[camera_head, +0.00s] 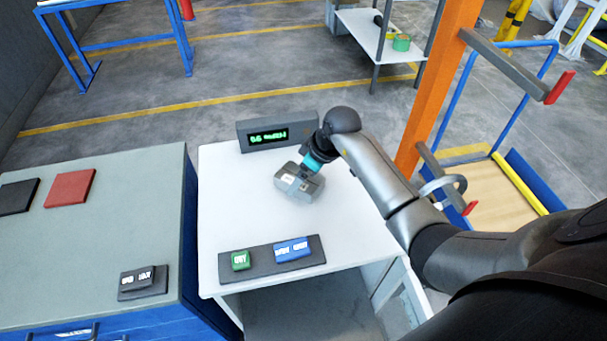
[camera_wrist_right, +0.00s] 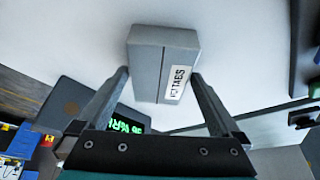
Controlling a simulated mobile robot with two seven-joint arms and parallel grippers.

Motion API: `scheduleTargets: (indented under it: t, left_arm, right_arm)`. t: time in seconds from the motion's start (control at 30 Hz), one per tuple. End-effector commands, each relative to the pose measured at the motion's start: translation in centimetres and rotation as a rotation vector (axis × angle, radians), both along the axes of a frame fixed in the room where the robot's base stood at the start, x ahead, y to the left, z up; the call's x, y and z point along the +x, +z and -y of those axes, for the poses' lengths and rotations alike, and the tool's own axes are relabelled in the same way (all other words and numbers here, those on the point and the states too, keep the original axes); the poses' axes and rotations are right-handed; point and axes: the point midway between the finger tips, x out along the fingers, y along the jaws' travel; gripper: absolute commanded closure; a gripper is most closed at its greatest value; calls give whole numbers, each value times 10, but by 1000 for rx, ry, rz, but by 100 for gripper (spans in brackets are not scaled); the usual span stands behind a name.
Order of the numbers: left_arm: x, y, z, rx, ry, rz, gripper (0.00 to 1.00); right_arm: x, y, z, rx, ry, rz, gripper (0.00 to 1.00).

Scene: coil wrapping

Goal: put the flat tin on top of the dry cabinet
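The flat tin (camera_head: 297,186) is a small grey box with a white label. It is over the white top of the dry cabinet (camera_head: 232,222), in front of the display. I cannot tell whether its underside touches that top. My right gripper (camera_head: 301,178) reaches down to the tin from the back right. In the right wrist view the tin (camera_wrist_right: 163,62) sits between the two fingertips of the right gripper (camera_wrist_right: 160,76), which meet its sides. The far end of the tin sticks out past the fingertips. My left gripper is not in view.
A grey display box (camera_head: 277,132) with green digits stands at the cabinet's back edge. A button panel (camera_head: 272,260) lies at its front. A blue workbench (camera_head: 120,220) with black and red plates is at left. An orange post (camera_head: 437,90) rises behind my arm.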

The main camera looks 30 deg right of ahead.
Motion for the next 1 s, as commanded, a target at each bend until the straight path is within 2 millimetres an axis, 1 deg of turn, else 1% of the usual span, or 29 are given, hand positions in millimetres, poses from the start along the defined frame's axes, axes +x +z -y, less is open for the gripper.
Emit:
scheduleTargets:
  t: [0.2,0.33,0.47,0.7,0.8,0.9,1.0]
  left_arm:
    - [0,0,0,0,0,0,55]
    - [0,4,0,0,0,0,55]
    - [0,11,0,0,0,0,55]
    - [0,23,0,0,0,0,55]
    - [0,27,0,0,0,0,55]
    - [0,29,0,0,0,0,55]
    - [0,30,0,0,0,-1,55]
  right_arm:
    - [0,1,0,-1,0,0,0]
    - [-3,10,3,-2,-1,1,0]
    - [-9,30,6,-1,-1,2,0]
    - [-25,75,16,-3,-1,3,0]
    - [-31,91,19,-1,0,2,0]
    - [-35,103,22,-1,-1,2,0]
    - [-38,110,23,0,0,1,0]
